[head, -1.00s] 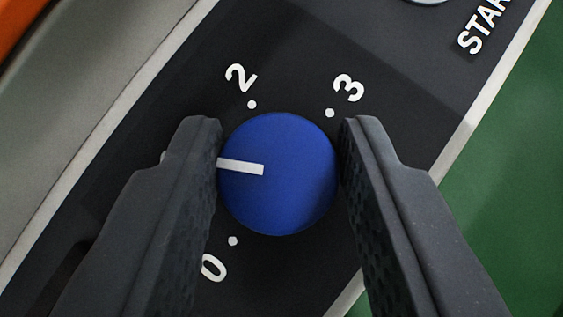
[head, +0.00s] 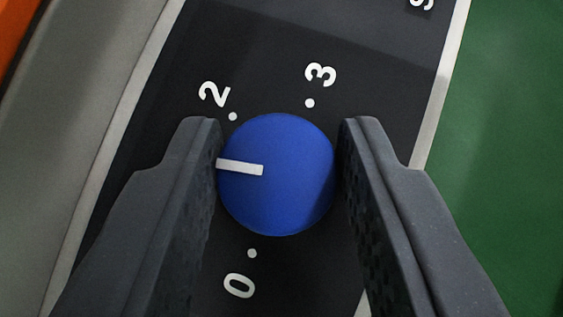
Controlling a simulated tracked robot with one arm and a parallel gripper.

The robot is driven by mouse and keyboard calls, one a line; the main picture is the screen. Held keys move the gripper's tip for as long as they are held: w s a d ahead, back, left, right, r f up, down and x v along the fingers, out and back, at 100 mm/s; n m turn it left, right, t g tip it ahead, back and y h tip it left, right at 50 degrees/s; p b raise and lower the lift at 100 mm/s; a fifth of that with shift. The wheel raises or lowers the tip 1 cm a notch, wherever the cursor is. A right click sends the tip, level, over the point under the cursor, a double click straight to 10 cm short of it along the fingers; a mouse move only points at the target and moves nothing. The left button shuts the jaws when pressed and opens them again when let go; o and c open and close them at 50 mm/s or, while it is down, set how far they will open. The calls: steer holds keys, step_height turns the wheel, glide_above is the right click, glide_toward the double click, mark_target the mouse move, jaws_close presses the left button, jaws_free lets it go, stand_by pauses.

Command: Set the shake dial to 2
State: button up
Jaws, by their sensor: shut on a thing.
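The shake dial is a round blue knob (head: 285,200) with a white pointer bar (head: 240,167), in the middle of the head view. My gripper (head: 281,140) is shut on the dial, one dark finger on its left and one on its right. The pointer aims left and slightly up, at the left finger. It stands between the 0 mark (head: 252,253) at the lower left and the 2 mark (head: 233,117) at the upper left, short of the 2 dot. The 3 mark (head: 310,103) is at the upper right. Any mark behind the left finger is hidden.
The dial sits on a black panel (head: 300,45) with a pale border (head: 440,95). Part of another white label (head: 423,5) shows at the top edge. A green surface (head: 510,110) lies to the right; grey and orange parts lie at the left.

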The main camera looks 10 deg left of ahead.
stand_by(0.3)
steer(key=o, duration=1)
steer(key=shift+b+v, duration=0.7)
steer(key=shift+v, duration=6.1)
